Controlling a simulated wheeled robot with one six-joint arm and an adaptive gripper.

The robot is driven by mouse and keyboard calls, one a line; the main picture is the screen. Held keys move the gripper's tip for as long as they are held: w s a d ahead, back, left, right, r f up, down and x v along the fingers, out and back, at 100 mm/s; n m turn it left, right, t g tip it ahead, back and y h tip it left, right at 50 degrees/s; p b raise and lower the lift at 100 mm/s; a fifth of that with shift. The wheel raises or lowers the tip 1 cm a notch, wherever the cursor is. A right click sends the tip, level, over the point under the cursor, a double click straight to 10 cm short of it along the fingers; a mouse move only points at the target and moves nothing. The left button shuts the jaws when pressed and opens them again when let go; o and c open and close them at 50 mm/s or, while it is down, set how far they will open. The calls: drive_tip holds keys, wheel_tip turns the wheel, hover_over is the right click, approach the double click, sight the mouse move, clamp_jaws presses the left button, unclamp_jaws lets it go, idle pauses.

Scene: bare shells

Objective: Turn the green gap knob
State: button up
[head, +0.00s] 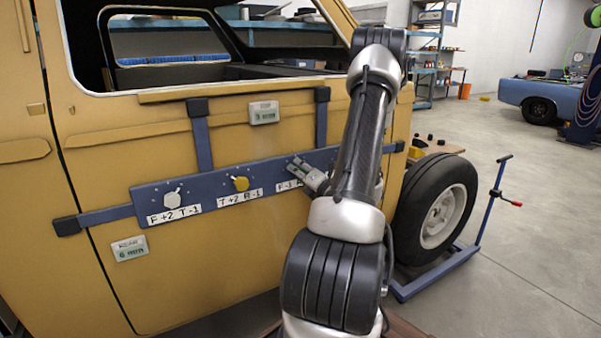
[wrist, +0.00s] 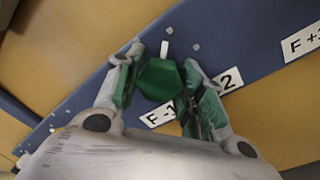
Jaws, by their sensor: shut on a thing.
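The green gap knob (wrist: 160,80) is a faceted green knob with a white pointer mark, on a blue bar (wrist: 100,75). A label (wrist: 162,115) starting "F -1" is partly hidden beside it. My gripper (wrist: 160,85) has its green-padded fingers on either side of the knob, shut on it. In the head view, my gripper (head: 308,173) is at the right part of the bar, and the green knob is hidden behind it and my arm. A white knob (head: 172,197) marked "F +2 T -1" and a yellow knob (head: 240,183) marked "T +2 R -1" are to its left.
Two small gap displays (head: 264,112) (head: 130,248) sit on the yellow vehicle body (head: 190,280); the lower seems to read 6 mm. A wheel (head: 437,213) and a blue stand (head: 490,205) are at right. Open floor lies beyond.

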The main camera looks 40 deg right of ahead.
idle(0.4)
drive_tip(key=o, duration=1)
drive_tip(key=shift+o, duration=0.2)
drive_tip(key=shift+s, duration=0.1)
drive_tip(key=s+a, duration=0.2)
drive_tip(key=s, duration=0.9)
drive_tip(key=shift+s+a+f, duration=0.2)
drive_tip(key=shift+s+f, duration=0.05)
drive_tip(key=shift+s, duration=0.1)
